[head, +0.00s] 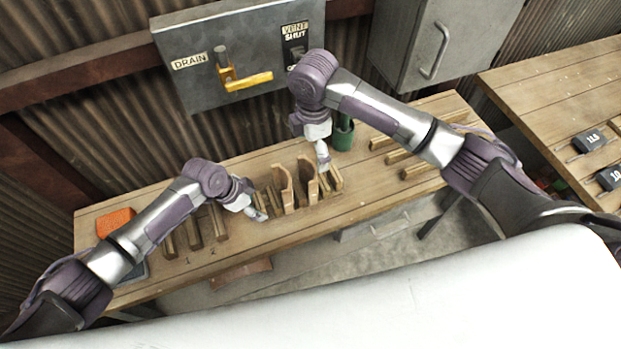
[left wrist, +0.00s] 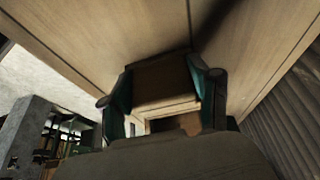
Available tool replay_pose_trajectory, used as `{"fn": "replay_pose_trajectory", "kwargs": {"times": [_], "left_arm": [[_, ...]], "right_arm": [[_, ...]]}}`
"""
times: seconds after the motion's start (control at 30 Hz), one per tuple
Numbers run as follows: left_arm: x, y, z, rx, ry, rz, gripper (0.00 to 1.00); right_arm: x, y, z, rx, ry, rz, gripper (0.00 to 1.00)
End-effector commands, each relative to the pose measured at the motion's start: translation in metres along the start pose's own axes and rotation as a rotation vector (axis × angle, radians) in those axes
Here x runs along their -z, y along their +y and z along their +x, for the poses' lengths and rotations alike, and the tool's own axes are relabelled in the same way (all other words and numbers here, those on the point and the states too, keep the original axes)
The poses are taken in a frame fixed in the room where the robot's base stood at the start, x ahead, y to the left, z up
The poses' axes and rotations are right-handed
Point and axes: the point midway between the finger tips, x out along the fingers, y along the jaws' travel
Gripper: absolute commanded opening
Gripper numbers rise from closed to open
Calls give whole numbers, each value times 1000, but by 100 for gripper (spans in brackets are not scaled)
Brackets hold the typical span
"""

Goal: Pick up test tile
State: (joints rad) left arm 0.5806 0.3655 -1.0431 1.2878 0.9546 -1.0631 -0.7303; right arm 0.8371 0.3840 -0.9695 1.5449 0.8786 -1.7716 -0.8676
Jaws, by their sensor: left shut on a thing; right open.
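My left gripper (head: 258,211) is low over the wooden bench, beside a row of upright wooden pieces. In the left wrist view its two teal fingers (left wrist: 164,100) are shut on a flat brown piece (left wrist: 162,80), which spans the space between them. I take this for the test tile, but no marking on it shows. In the head view it is too small and covered to make out. My right gripper (head: 323,162) is open, pointing down at the right end of the row, near a wooden piece (head: 335,178). Its fingertips are too small to show contact.
Two tall wooden uprights (head: 283,184) stand between my grippers on the bench (head: 365,195). Slotted wooden racks (head: 193,233) are at left, near an orange block (head: 115,221). A green cup (head: 343,137) stands behind my right gripper. A grey panel with a yellow handle (head: 248,81) is on the wall.

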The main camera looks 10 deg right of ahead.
Motion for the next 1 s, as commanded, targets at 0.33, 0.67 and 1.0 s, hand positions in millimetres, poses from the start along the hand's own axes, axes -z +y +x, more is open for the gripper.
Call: {"fn": "replay_pose_trajectory", "kwargs": {"times": [0.33, 0.67, 1.0], "left_arm": [[0, 0, 0, 1, 1, -1, 22], [1, 0, 0, 1, 1, 0, 22], [1, 0, 0, 1, 2, 0, 22]], "right_arm": [[1, 0, 42, -1, 1, 2, 100], [5, 2, 85, 0, 1, 3, 100], [5, 2, 92, -3, 1, 3, 98]]}}
